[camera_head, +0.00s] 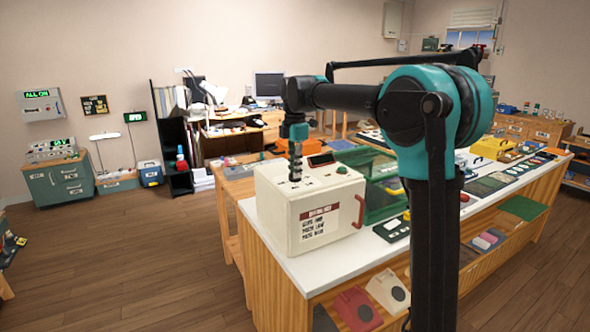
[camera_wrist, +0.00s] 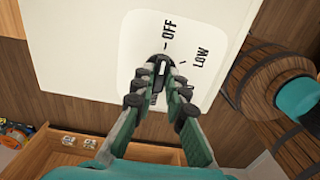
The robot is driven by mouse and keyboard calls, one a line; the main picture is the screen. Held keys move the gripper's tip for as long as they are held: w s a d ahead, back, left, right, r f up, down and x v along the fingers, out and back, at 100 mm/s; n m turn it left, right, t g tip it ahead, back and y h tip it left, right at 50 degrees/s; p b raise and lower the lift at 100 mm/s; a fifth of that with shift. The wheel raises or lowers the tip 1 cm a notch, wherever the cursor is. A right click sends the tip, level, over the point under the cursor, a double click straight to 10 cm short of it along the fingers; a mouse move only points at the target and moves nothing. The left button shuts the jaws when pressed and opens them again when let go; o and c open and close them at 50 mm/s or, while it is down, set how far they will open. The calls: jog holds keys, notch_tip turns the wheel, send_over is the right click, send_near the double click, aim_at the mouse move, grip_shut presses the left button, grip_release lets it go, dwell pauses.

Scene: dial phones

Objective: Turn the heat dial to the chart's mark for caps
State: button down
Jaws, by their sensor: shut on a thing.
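The heat dial (camera_wrist: 158,62) is a small black knob on a pale rounded plate in the wrist view. The labels OFF and LOW show beside it; its white line appears to point towards OFF. My gripper (camera_wrist: 160,78) is shut on the dial, fingers on both sides, hiding its lower part and any further marks. In the head view my gripper (camera_head: 296,172) reaches down onto the top of the white machine (camera_head: 275,215). The chart (camera_head: 318,222) on its front has a dark red header and several text lines, too small to read surely.
The machine stands on a white-topped wooden counter (camera_head: 375,262). A green bin (camera_head: 378,199) is close behind. Open floor lies to the left.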

jog(key=shift+m, duration=0.3)
jog(key=m, duration=1.1)
jog(key=shift+m, duration=0.4)
jog(key=m, duration=1.1)
jog(key=shift+m, duration=0.3)
jog(key=c, duration=1.5)
grip_release()
jog(key=shift+c, duration=0.2)
